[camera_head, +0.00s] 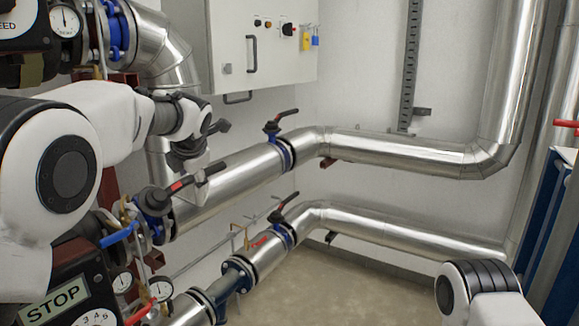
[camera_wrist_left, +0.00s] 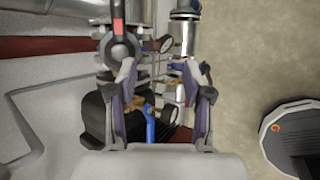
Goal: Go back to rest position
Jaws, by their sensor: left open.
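My left gripper (camera_head: 210,150) is at the end of the white arm coming in from the left, in front of the upper silver pipe (camera_head: 240,170). Its two fingers are spread apart, which also shows in the left wrist view (camera_wrist_left: 165,85). Nothing is held between them. A valve handle with a red band (camera_head: 180,186) is just below the fingers. In the left wrist view the red-banded handle (camera_wrist_left: 119,28) lies ahead of the left finger; whether they touch cannot be told. My right arm (camera_head: 480,290) shows at the bottom right, its gripper out of the picture.
Another lever valve (camera_head: 280,128) is on the upper pipe, and one (camera_head: 283,207) on the lower pipe. A grey control box (camera_head: 262,50) hangs on the wall. The floor (camera_head: 370,285) at centre right is clear.

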